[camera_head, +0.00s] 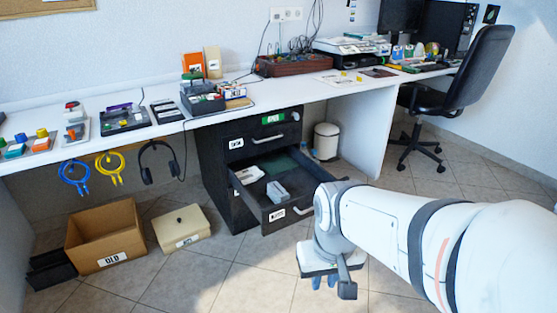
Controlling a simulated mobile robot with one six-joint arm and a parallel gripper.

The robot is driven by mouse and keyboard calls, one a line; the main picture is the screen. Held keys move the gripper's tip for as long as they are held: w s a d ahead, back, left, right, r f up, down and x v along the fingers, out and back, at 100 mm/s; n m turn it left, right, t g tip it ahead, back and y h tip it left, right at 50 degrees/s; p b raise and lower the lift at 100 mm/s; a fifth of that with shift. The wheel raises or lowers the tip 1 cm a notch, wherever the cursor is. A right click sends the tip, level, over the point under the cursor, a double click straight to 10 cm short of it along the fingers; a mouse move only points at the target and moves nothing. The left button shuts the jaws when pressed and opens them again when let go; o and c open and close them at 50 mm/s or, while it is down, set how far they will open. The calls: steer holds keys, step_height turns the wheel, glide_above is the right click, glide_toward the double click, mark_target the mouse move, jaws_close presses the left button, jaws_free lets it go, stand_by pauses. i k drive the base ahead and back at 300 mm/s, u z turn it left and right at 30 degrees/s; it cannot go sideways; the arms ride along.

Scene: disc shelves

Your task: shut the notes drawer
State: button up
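The notes drawer appears to be the lower drawer (290,213) of the black cabinet (215,170) under the desk. It is pulled far out, with a bar handle and a small white label too small to read surely. A small white box, papers and a green sheet lie inside it. My gripper (324,282) is in front of the drawer, low and to the right of its label, with blue tips pointing down. It appears apart from the drawer front. My arm hides the drawer front's right end. Whether the fingers are open or shut is unclear.
An upper drawer (262,138) is closed. A cardboard box (105,235) marked OLD and a cream box (182,228) stand on the floor at left. A white bin (327,142) stands behind the drawer. An office chair (470,80) is at right. Tiled floor before the cabinet is clear.

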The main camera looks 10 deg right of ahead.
mark_target(302, 182)
steer(key=i, duration=0.9)
